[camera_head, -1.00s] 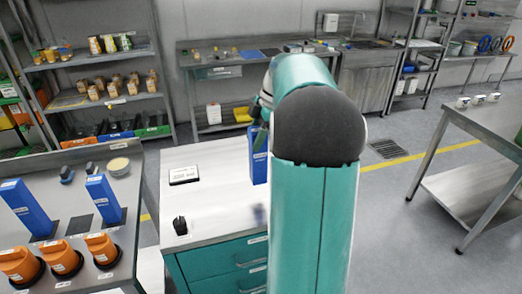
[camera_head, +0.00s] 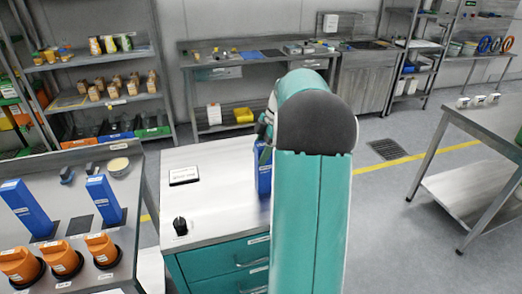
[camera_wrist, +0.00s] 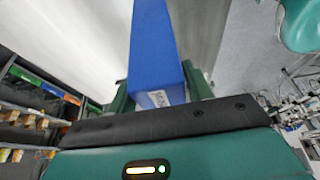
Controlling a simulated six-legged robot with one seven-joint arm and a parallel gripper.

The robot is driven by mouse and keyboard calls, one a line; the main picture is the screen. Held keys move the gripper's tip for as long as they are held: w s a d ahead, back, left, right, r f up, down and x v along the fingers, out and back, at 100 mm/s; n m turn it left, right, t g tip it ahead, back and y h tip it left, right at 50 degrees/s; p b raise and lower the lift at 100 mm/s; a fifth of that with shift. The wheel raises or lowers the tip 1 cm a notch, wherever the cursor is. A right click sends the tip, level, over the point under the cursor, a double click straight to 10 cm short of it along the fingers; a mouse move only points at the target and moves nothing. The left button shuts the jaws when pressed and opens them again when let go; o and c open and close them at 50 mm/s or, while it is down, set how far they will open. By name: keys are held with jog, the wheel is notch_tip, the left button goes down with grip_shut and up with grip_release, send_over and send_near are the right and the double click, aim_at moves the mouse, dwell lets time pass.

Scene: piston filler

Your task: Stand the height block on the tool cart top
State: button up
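The blue height block (camera_head: 263,178) is upright at the right part of the tool cart top (camera_head: 212,210), partly hidden behind my teal arm. I cannot tell whether its base touches the top. My gripper (camera_head: 265,140) is at the block's upper part, mostly hidden by the arm in the head view. In the wrist view the block (camera_wrist: 153,50) lies between my two green fingers (camera_wrist: 160,88), which are close against its sides, with a white label near the gripper end.
A black knob-like item (camera_head: 180,226) and a small labelled display plate (camera_head: 184,176) are on the cart's left side. A steel table (camera_head: 75,220) at left holds two blue blocks and orange-handled items. The cart's middle is clear.

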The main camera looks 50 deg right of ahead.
jog(key=shift+o, duration=1.2)
jog(key=shift+r, duration=0.2)
jog(key=v, duration=1.2)
jog(key=w+a+r+m+h, duration=0.1)
jog(key=w+a+r+m, duration=0.1)
jog(key=a, duration=0.9)
jog(key=s+a+m+h, duration=0.2)
jog(key=s+a+m, duration=0.15)
jog(key=a, duration=1.05)
jog(key=s+a+f+m+t, duration=0.1)
jog(key=s+a+f+m, duration=0.2)
jog(key=s+a, duration=0.3)
jog(key=s+a+f+m+t+h, duration=0.1)
jog(key=s+a+f+m+t, duration=0.1)
jog(key=s+a, duration=0.4)
jog(key=a+f+m, duration=0.1)
jog(key=a+f, duration=0.1)
jog(key=a, duration=0.1)
jog(key=shift+a+f+m, duration=0.2)
jog(key=shift+a+m, duration=0.1)
jog(key=shift+m, duration=0.05)
